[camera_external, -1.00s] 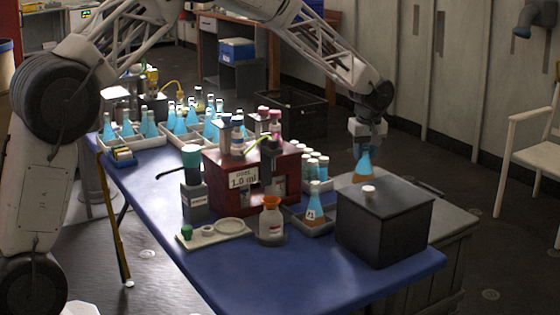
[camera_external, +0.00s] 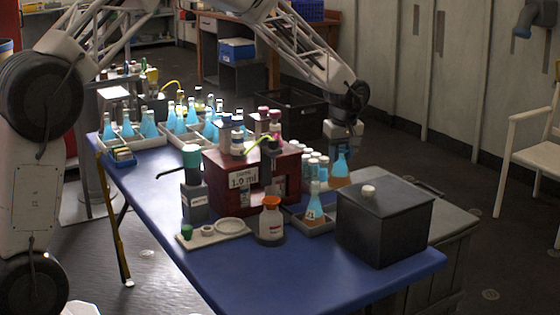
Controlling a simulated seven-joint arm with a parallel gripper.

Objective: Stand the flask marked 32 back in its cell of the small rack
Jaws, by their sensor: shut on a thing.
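My gripper (camera_external: 342,148) is shut on the neck of a flask (camera_external: 340,170) with a blue upper part and an orange bottom. It holds the flask upright, behind the small rack and the dark box. No number can be read on the held flask. The small grey rack (camera_external: 322,231) lies on the blue table beside the red dispenser. The rack's back part is partly hidden.
A dark lidded box (camera_external: 385,232) stands right of the rack. The red dispenser (camera_external: 225,178) stands left of it. White-capped vials (camera_external: 312,168) stand behind the rack. An orange-capped bottle (camera_external: 271,222) is in front. Larger racks of blue flasks (camera_external: 180,125) fill the far left.

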